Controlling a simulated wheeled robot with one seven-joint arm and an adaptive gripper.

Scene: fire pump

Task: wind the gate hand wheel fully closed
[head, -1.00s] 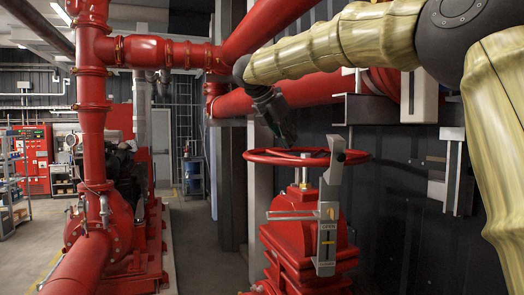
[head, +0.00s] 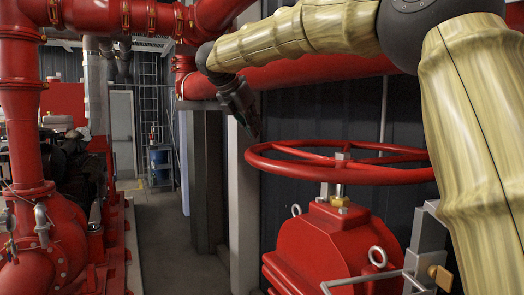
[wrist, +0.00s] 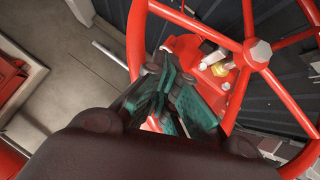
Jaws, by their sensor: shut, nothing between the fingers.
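The red gate hand wheel (head: 300,170) lies flat on top of a red valve body (head: 335,240), right of centre in the head view. In the wrist view the wheel (wrist: 136,45) shows its rim, several spokes and a pale hub nut (wrist: 258,52). My gripper (head: 256,137) points down just above the far-left part of the rim in the head view. In the wrist view its green-padded fingers (wrist: 178,88) are together and empty, over the gap inside the rim. Whether they touch the wheel I cannot tell.
A grey bracket (head: 428,250) with a brass piece stands at the valve's right front. A grey column (head: 243,190) and dark wall stand behind the wheel. Red pump pipework (head: 60,240) fills the left. An open floor aisle (head: 165,230) runs between.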

